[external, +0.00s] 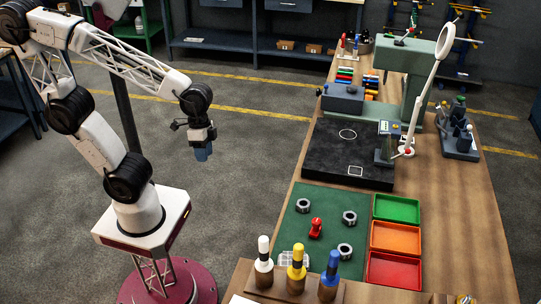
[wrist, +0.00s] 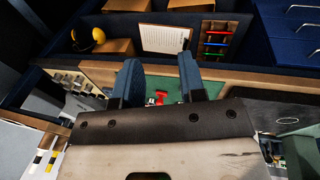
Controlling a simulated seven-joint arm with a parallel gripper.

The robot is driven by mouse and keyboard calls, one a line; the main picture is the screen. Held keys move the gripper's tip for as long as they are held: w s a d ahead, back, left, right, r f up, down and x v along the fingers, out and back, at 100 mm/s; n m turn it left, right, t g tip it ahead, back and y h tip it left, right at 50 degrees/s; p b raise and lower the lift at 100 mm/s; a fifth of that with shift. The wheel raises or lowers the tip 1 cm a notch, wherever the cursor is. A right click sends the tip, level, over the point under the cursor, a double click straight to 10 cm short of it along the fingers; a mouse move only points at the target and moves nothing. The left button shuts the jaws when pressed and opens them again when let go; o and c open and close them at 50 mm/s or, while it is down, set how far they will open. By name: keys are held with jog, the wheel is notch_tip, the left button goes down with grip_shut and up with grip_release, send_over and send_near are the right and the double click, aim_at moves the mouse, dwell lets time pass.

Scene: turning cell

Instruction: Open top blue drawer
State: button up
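Blue drawer fronts (wrist: 290,22) with thin silver handles (wrist: 302,10) show at the upper right edge of the wrist view, cut off by the frame. They look shut; which one is the top drawer I cannot tell. My gripper (external: 203,155) hangs over the floor left of the workbench in the external view, pointing down. In the wrist view my gripper (wrist: 161,76) has its two blue fingers apart with nothing held between them. It is well away from the drawers.
The wooden workbench (external: 470,220) carries a green mat (external: 290,222) with nuts and a red piece (external: 315,228). Green, orange and red trays (external: 395,238) lie beside it. Screwdriver-like tools (external: 297,265) stand at the front. A dark blue bench with drawers (external: 288,6) stands at the back. The floor around my arm is clear.

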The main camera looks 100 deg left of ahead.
jog(key=w+a+f+n+t+h, duration=0.35)
jog(key=w+a+f, duration=0.35)
jog(key=w+a, duration=0.35)
jog(key=w+a+f+n+t+h, duration=0.35)
jog(key=w+a+f+n, duration=0.2)
jog(key=w+a, duration=0.5)
jog(key=s+a+f+n+t+y, duration=0.1)
jog(key=a+f+n+t+y, duration=0.1)
jog(key=a+f, duration=0.4)
jog(key=s+a+f+n+t+y, duration=0.2)
jog(key=a+f, duration=0.5)
jog(key=a, duration=0.8)
jog(key=s+a+f+n+t+y, duration=0.2)
jog(key=a+f+n+t+y, duration=0.1)
jog(key=a+f, duration=0.4)
jog(key=a+n+y, duration=0.1)
jog(key=a+y, duration=0.1)
jog(key=a, duration=0.1)
jog(key=shift+a, duration=0.4)
jog(key=shift+w, duration=0.15)
jog(key=shift+x, duration=3.75)
jog(key=shift+r, duration=0.1)
